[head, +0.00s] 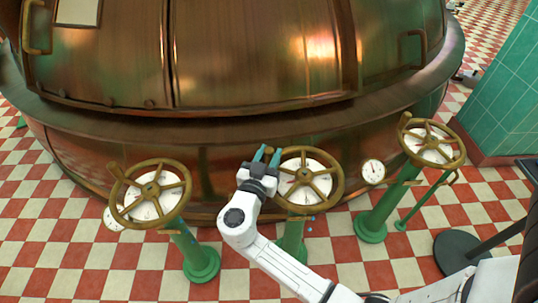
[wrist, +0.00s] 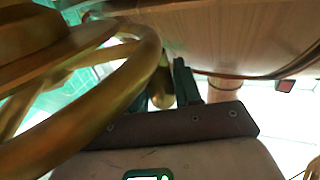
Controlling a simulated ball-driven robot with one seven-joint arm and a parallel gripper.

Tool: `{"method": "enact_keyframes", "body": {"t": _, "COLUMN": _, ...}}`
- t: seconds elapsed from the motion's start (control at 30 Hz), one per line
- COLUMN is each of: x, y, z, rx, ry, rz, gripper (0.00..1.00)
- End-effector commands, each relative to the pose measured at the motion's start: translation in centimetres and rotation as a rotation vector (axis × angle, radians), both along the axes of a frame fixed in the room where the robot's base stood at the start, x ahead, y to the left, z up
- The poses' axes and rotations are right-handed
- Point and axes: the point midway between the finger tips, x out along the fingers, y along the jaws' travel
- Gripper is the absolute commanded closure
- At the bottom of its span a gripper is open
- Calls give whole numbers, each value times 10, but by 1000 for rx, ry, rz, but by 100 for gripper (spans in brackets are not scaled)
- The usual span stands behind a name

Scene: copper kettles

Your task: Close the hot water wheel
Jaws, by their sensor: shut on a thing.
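Three brass handwheels on green posts stand before the copper kettle: a left wheel (head: 150,183), a middle wheel (head: 333,197) and a right wheel (head: 457,151). Each has a pale dial behind its spokes. I cannot read which is the hot water wheel. My gripper (head: 267,153) is at the upper left rim of the middle wheel, its teal fingers pointing toward the kettle. In the wrist view the gripper (wrist: 164,87) is shut on a brass handle knob (wrist: 163,82) of that wheel, one finger on either side. The left finger is partly hidden by the rim.
The copper kettle (head: 250,60) rises close behind the wheels. A small gauge (head: 373,171) sits right of the middle wheel. A green tiled block (head: 505,85) stands at the right, and a dark round base (head: 460,253) stands on the checkered floor (head: 60,255).

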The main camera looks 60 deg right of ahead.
Motion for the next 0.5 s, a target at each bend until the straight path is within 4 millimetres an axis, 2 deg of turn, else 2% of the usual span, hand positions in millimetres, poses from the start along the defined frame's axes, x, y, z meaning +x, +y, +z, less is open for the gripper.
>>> {"method": "enact_keyframes", "body": {"t": 0.3, "x": 1, "y": -1, "z": -2, "rx": -1, "ry": -1, "rz": -9, "gripper": 100}}
{"method": "enact_keyframes", "body": {"t": 0.5, "x": 3, "y": -9, "z": -6, "rx": -2, "ry": -6, "rz": -93, "gripper": 100}}
